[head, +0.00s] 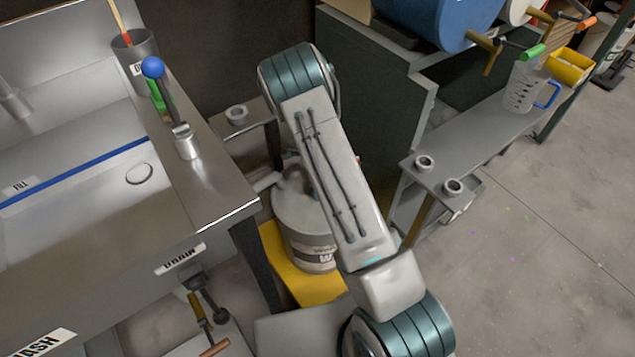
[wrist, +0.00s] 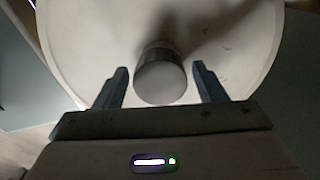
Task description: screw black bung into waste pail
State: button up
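A short round plug, likely the bung (wrist: 161,82), shows there with a dark ribbed side and a pale grey end face. It looks to be at the pail's top; I cannot tell how it is seated. My gripper (wrist: 160,70) is open, one finger on each side of the plug, with gaps visible. The gripper is not clearly visible in the head view.
The pail stands on a yellow base (head: 315,287). A steel sink bench (head: 215,185) is on the left, with a drain valve (head: 205,300) below. A grey shelf with ring holders (head: 453,187) and a measuring jug (head: 522,90) is on the right.

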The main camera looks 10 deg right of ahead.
jog(key=shift+f+n+b, duration=0.1)
jog(key=shift+n+b, duration=0.45)
jog(key=shift+n, duration=0.65)
jog(key=n+b, duration=0.1)
jog(key=n, duration=0.3)
jog(key=n+b, duration=0.1)
jog(key=n, duration=0.4)
jog(key=shift+b, duration=0.3)
jog(key=shift+n, duration=1.2)
jog(key=c, duration=0.9)
jog(key=m+p, duration=0.1)
jog(key=m, duration=0.4)
jog(key=shift+r, duration=0.2)
jog(key=o, duration=1.1)
jog(key=shift+f, duration=0.1)
